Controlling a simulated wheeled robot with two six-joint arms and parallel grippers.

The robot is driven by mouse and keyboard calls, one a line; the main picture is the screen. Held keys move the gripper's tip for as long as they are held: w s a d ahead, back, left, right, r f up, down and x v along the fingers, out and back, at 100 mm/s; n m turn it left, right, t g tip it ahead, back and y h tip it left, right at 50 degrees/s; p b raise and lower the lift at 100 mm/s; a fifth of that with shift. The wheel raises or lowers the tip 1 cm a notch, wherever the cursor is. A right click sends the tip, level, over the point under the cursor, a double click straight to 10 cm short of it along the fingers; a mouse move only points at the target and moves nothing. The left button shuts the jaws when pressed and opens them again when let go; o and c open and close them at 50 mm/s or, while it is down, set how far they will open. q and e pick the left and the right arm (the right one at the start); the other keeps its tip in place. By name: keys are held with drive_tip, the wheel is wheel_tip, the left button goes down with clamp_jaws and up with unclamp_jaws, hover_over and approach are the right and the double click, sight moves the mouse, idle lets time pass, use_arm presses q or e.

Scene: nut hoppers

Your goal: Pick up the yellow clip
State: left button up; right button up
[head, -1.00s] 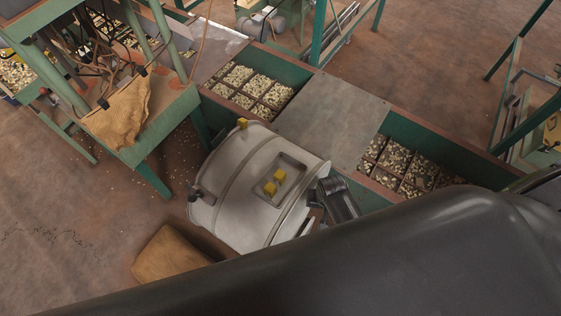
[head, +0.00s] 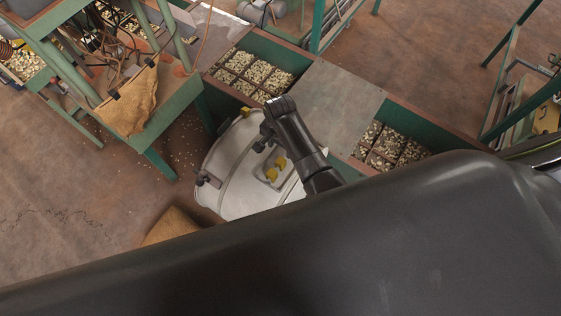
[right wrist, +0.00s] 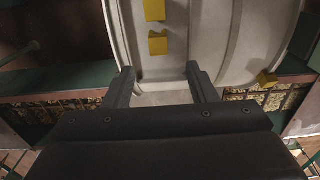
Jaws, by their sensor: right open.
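Several yellow pieces show on a white rounded drum (head: 235,160); I cannot tell which is the yellow clip. Two yellow blocks, one (head: 281,162) above the other (head: 271,174), sit in a shallow recess on it. Another yellow piece (head: 245,111) is at its upper edge. My right gripper (head: 264,137) is over the drum, apart from the yellow pieces. In the right wrist view the gripper (right wrist: 162,76) is open and empty, with one yellow block (right wrist: 158,43) ahead of the fingers and a yellow piece (right wrist: 267,78) off right. My left gripper is not in view.
Green troughs with nut compartments (head: 250,72) lie behind the drum, with a grey flat cover (head: 335,105) between them. A green frame with a hanging sack (head: 130,105) stands left. A brown sack (head: 170,226) lies below the drum. Open floor (head: 60,210) is at left.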

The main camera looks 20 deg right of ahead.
drive_tip(key=b, duration=0.2)
hover_over(281, 161)
drive_tip(key=f, duration=0.4)
drive_tip(key=shift+w+f, duration=0.1)
drive_tip(key=shift+w, duration=0.15)
drive_tip(key=shift+f+b, duration=0.45)
drive_tip(key=shift+b, duration=0.05)
drive_tip(key=shift+f, duration=0.1)
wheel_tip(281, 161, down, 5)
drive_tip(key=b, duration=0.6)
drive_tip(key=shift+s, duration=0.15)
drive_tip(key=c, duration=1.1)
drive_tip(key=shift+o, duration=0.2)
drive_tip(key=shift+r, duration=0.2)
